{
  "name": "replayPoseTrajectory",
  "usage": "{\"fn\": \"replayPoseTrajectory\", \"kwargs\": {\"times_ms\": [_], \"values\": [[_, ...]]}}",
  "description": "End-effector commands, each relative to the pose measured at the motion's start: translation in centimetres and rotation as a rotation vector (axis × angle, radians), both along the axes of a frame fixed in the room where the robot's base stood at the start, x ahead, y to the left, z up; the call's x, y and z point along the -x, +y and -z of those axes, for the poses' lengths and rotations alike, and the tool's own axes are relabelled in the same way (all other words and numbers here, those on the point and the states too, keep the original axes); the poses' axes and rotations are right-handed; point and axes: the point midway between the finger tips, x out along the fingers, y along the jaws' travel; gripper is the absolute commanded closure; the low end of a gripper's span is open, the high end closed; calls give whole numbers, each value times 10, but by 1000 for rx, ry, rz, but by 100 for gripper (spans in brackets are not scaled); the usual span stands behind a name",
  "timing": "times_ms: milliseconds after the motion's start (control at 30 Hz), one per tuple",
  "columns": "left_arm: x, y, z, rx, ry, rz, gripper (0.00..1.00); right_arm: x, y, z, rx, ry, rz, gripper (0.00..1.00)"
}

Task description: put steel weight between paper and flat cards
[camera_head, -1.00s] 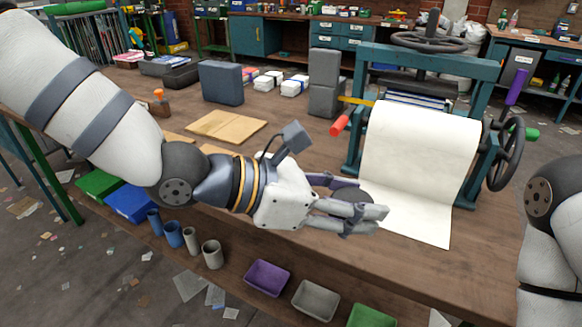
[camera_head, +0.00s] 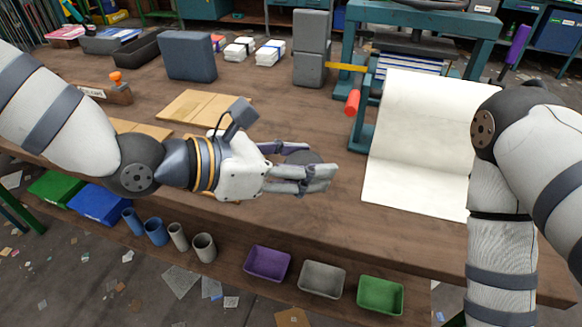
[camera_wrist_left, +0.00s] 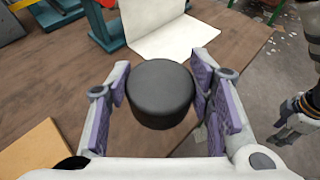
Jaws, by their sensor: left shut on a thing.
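My left gripper (camera_head: 308,174) is shut on the steel weight (camera_head: 301,157), a dark short cylinder, and holds it above the bench. The weight shows clearly between the fingers in the left wrist view (camera_wrist_left: 160,92). The paper (camera_head: 425,140) is a white sheet hanging from the press onto the bench, right of the gripper. The flat cards (camera_head: 204,106) are tan sheets lying on the bench, left of and behind the gripper. Part of my right gripper (camera_wrist_left: 296,121) seems to show at the right edge of the left wrist view; its fingers are unclear.
The teal press (camera_head: 360,95) with a red-ended lever (camera_head: 352,102) stands behind the paper. Grey blocks (camera_head: 310,48) and a dark block (camera_head: 189,55) stand at the back. Bins (camera_head: 321,279) and tubes (camera_head: 203,247) lie along the front. Bench between cards and paper is clear.

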Motion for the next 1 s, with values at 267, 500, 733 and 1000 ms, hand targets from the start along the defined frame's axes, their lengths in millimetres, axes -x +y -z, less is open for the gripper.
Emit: {"fn": "replayPoseTrajectory", "kwargs": {"times_ms": [267, 500, 733, 1000], "values": [[-60, 21, 62, 2, 18, -3, 100, 34, 0, 32, 0, 126, 0, 60], [-77, 27, 75, 3, 3, -1, 100, 44, 0, 42, 0, 159, -1, 60], [-80, 27, 106, 2, -1, 1, 100, 50, 0, 49, 1, 181, -2, 60], [-80, 27, 105, 2, -5, 0, 100, 49, 0, 47, 0, 176, -2, 60]]}}
